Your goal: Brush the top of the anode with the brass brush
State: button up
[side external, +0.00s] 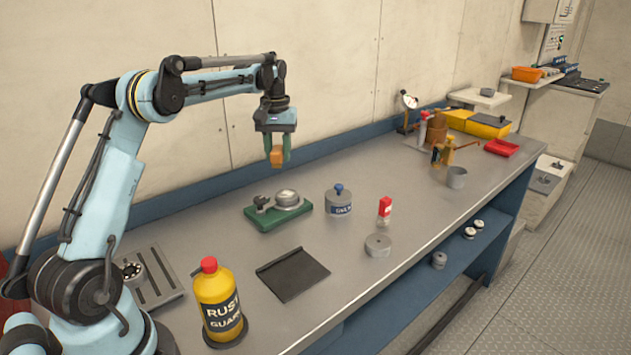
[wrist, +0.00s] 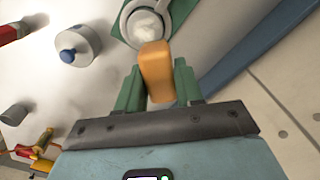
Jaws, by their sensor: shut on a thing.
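My gripper (side external: 277,149) is shut on a tan-orange block, which I take to be the brass brush (side external: 277,158). The block also shows between the green fingers in the wrist view (wrist: 157,70); its bristles cannot be made out. A rounded silver piece, apparently the anode (side external: 287,197), sits in a green holder (side external: 275,220) on the bench. The brush hangs above the holder with a clear gap. In the wrist view the anode (wrist: 146,25) shows just beyond the brush's end, partly hidden by it, with a grey ring around it.
A grey pot with a blue knob (side external: 339,203) stands right of the holder. A red-capped container (side external: 385,206), a grey disc (side external: 378,245), a black mat (side external: 292,273) and a yellow bottle (side external: 219,300) stand or lie nearer the front. The wall rises behind the bench.

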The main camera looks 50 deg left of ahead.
aim_at(295, 198)
jog(key=shift+f, duration=3.75)
jog(key=shift+d+f, duration=0.25)
jog(key=shift+d, duration=0.5)
jog(key=shift+c, duration=0.3)
jog(key=shift+d, duration=2.3)
jog(key=shift+a, duration=3.1)
jog(key=shift+w+d, duration=0.25)
jog(key=shift+d, duration=2.8)
jog(key=shift+a, duration=3.05)
jog(key=shift+d+r, duration=0.1)
jog(key=shift+r, duration=4.05)
